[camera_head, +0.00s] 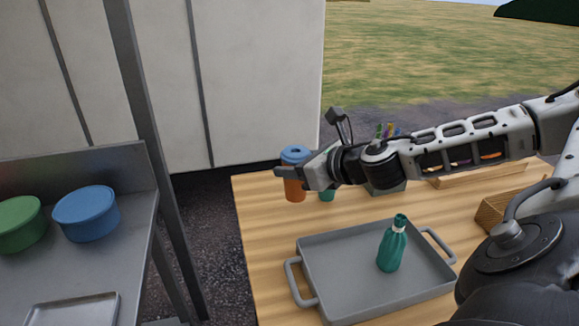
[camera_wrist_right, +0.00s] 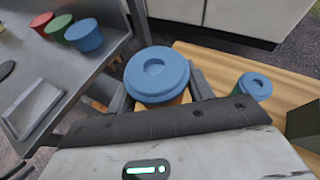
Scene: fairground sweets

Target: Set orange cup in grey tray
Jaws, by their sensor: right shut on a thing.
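The orange cup (camera_head: 294,189) has a blue lid and is at the far left part of the wooden table, beyond the grey tray. My right gripper (camera_head: 290,172) is shut on it. In the right wrist view the cup's blue lid (camera_wrist_right: 157,74) shows between the fingers of the right gripper (camera_wrist_right: 160,95). I cannot tell whether the cup's base touches the table. The grey tray (camera_head: 318,262) lies nearer, with handles on both sides, and a green bottle (camera_head: 392,248) stands in it. My left gripper is not in view.
Another blue-lidded cup (camera_wrist_right: 255,86) stands right of the held one in the wrist view. A metal counter at left holds a blue tub (camera_head: 87,214), a green tub (camera_head: 20,224) and a metal tray (camera_head: 72,312).

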